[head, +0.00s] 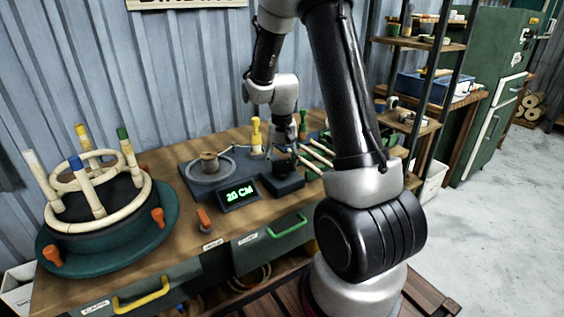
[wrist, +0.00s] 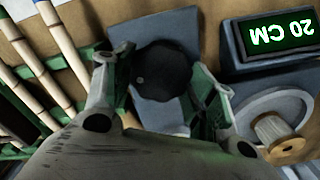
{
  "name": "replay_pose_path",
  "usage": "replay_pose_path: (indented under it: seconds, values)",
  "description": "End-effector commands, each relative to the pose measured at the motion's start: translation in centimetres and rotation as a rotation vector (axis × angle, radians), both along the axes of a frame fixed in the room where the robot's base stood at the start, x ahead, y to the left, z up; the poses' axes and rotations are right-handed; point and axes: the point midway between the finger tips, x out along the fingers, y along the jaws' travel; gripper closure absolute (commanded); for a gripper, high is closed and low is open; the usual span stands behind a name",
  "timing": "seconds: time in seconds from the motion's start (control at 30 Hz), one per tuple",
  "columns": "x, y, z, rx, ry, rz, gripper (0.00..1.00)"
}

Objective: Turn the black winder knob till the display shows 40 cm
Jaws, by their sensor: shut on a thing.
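The black winder knob (wrist: 162,72) sits on a grey base (wrist: 183,28) in the wrist view, round and seen from above. My gripper (wrist: 167,85) has its fingers on both sides of the knob and is shut on it. In the head view my gripper (head: 285,160) reaches down over the winder on the bench, and the knob is mostly hidden there. The display (head: 239,194) reads 20 CM in green. It also shows upside down in the wrist view (wrist: 280,32).
A green bending jig (head: 105,225) with pegs and rattan rings fills the bench's left end. Rattan poles (wrist: 52,55) lie in a green rack beside the winder. An orange-handled tool (head: 204,220) lies in front.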

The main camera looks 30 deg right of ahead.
Motion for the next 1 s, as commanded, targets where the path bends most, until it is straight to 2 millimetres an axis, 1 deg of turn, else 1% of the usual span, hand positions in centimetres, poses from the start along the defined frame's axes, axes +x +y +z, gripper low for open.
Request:
replay_pose_path:
  seconds: [0.2,0.4,0.97,1.0]
  values:
    - [0.12,-0.03,0.08,-0.001,-0.003,-0.128,0.68]
    - [0.12,-0.03,0.09,-0.001,-0.003,-0.198,0.68]
    - [0.14,-0.04,0.1,-0.001,-0.004,-0.231,0.68]
    - [0.14,-0.04,0.1,-0.001,-0.004,-0.231,0.42]
